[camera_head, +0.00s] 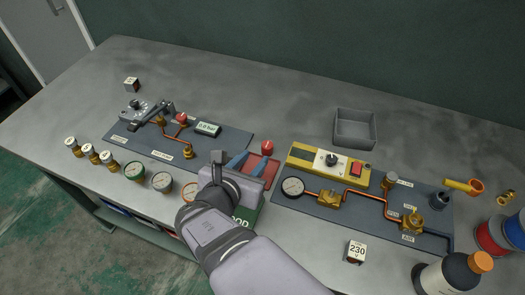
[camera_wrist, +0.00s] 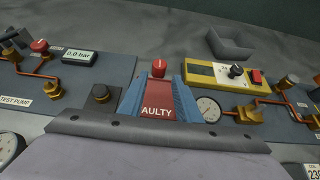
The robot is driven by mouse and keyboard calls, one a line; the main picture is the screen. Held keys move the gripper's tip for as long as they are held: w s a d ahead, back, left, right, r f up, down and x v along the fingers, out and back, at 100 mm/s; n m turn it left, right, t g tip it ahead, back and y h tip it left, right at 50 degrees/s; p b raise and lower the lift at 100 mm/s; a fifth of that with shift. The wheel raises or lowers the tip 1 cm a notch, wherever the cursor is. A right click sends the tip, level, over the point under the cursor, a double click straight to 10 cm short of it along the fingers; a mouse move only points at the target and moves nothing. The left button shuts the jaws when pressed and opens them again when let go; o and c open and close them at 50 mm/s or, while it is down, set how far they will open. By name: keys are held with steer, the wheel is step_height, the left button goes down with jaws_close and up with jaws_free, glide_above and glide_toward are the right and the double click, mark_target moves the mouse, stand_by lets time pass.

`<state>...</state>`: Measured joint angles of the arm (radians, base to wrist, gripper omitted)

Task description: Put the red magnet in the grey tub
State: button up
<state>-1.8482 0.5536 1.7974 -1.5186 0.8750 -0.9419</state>
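A small red cylinder with a lighter top (camera_head: 267,147) stands at the far edge of a red plate (camera_head: 270,162) and looks like the red magnet. In the wrist view the cylinder (camera_wrist: 159,68) is just beyond my fingertips, and the plate, lettered "AULTY", shows between them. My gripper (camera_head: 250,160) has blue fingers, spread apart with nothing visibly held; it also shows in the wrist view (camera_wrist: 158,86). How high the fingers are above the plate I cannot tell. The grey tub (camera_head: 355,130) is behind and to the right, open and seemingly empty; it also shows in the wrist view (camera_wrist: 229,46).
A test-pump panel (camera_head: 232,143) with pipes and display lies left. A gauge panel (camera_head: 320,210) and yellow unit (camera_head: 305,155) lie right, the unit between my gripper and the tub. Several gauges line the front left; a bottle (camera_head: 455,275) stands front right. The back bench is mostly clear.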

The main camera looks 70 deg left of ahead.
mark_target(268, 145)
steer(key=shift+w+a+f+p, duration=0.1)
steer(key=shift+w+a+p, duration=0.1)
steer(key=shift+w+p, duration=0.1)
steer(key=w+n+g+p, duration=0.2)
steer(key=w+a+f+n+g+p, duration=0.1)
steer(key=n+g+p, duration=0.1)
steer(key=w+a+f+n+g+p, duration=0.1)
steer(key=w+n+g+p, duration=0.1)
steer(key=shift+w+a+n+h, duration=0.15)
steer(key=shift+w+n+h, duration=0.15)
steer(key=shift+w+r+n+g+p, duration=0.4)
steer(key=shift+w+n+g+p, duration=0.15)
steer(key=shift+n+g+p, duration=0.4)
steer(key=shift+w+r+n+g+y+p, duration=0.4)
steer(key=shift+r+n+g+y+p, duration=0.15)
steer(key=shift+n+g, duration=0.3)
steer(key=shift+x, duration=1.05)
steer(key=shift+f, duration=0.1)
steer(key=shift+p+x, duration=1.1)
steer(key=shift+x, duration=1.4)
steer(key=shift+f, duration=0.1)
